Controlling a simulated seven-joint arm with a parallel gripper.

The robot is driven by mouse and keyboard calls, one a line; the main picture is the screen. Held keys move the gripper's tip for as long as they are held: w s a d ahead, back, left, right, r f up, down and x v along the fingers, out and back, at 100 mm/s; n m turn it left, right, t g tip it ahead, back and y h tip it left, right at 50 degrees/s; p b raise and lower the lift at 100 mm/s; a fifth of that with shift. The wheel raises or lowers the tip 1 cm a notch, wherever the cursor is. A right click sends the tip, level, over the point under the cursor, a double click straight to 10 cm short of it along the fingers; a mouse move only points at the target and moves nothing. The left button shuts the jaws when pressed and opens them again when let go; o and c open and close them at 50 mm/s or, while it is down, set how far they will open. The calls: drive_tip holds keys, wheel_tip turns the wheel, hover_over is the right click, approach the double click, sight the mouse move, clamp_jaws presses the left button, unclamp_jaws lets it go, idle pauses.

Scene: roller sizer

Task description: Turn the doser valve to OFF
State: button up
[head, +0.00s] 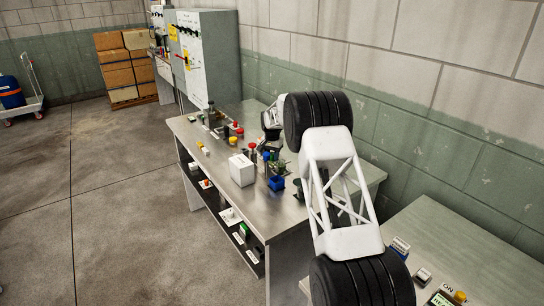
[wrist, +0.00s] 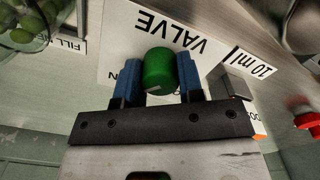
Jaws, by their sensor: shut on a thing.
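A round green knob (wrist: 158,70) sits on a white label plate (wrist: 122,35) in the wrist view. The plate reads VALVE, upside down in this view. My gripper (wrist: 158,78) has its two blue fingers on either side of the knob and is shut on it. A small pale mark shows on the knob's near edge. The position words beside the knob are partly covered by the fingers, so I cannot read the setting. In the head view my arm hides the valve, and my gripper's fingertips are not clear there.
In the wrist view a glass vessel with green round things (wrist: 32,22) is at the upper left, a 10 ml label (wrist: 250,65) is right of the knob, and a red part (wrist: 308,121) is at the right edge. A white box (head: 242,170) and blue container (head: 277,184) stand on the steel bench (head: 213,162).

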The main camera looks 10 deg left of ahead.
drive_tip(key=n, duration=0.4)
drive_tip(key=shift+n, duration=0.3)
drive_tip(key=n, duration=0.9)
drive_tip(key=shift+n, duration=1.8)
drive_tip(key=o, duration=0.9)
drive_tip(key=shift+r, duration=0.1)
